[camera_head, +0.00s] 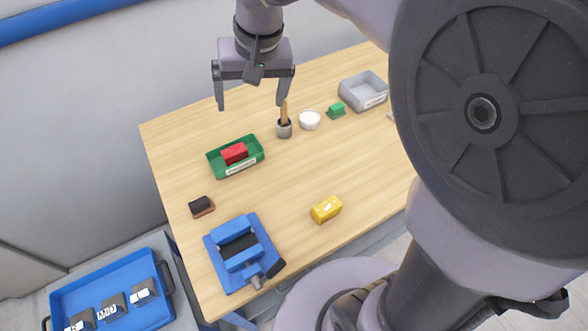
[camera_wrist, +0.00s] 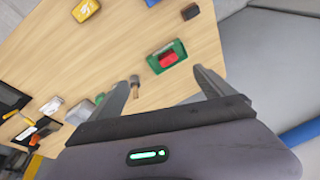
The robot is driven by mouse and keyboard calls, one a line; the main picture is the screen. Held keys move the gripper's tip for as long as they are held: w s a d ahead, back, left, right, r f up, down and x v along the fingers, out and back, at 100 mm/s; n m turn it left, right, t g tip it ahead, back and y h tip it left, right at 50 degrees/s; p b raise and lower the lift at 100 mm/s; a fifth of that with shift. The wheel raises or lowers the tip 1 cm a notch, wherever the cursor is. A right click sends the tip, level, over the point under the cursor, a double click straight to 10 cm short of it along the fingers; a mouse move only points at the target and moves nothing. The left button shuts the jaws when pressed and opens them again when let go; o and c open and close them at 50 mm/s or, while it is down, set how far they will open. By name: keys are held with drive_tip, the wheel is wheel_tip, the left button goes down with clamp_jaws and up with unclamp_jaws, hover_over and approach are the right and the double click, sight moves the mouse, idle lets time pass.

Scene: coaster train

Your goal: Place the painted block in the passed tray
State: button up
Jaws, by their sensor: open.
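A red block (camera_head: 234,153) lies in a green tray (camera_head: 250,171) with a white label too small to read. The red block (camera_wrist: 168,59) and green tray (camera_wrist: 157,69) also show in the wrist view. A yellow block (camera_head: 326,209) with a pale mark on top lies near the table's front edge; it also shows in the wrist view (camera_wrist: 85,10). A small green block (camera_head: 336,108) is at the back. I cannot tell which block is the painted one or which tray is passed. My gripper (camera_head: 251,106) is open and empty, above the table's back, apart from everything.
A grey labelled tray (camera_head: 364,106) stands at the back right. A cup with a brush (camera_head: 284,128) and white bowl (camera_head: 310,120) are near my gripper. A blue vise (camera_head: 241,273), dark brush (camera_head: 201,206) and blue side tray (camera_head: 106,283) are at left. The table's middle is clear.

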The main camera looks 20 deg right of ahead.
drive_tip(key=s+d+m+t, duration=0.2)
drive_tip(key=s+m+t, duration=0.1)
drive_tip(key=s, duration=1.6)
drive_tip(key=shift+s+d+f+y, duration=0.2)
drive_tip(key=shift+s+f+y, duration=0.05)
drive_tip(key=shift+f+y, duration=0.1)
drive_tip(key=shift+f, duration=0.1)
wheel_tip(320, 180, down, 11)
drive_tip(key=b, duration=1.1)
drive_tip(key=shift+f+b, duration=0.2)
drive_tip(key=shift+b, duration=0.1)
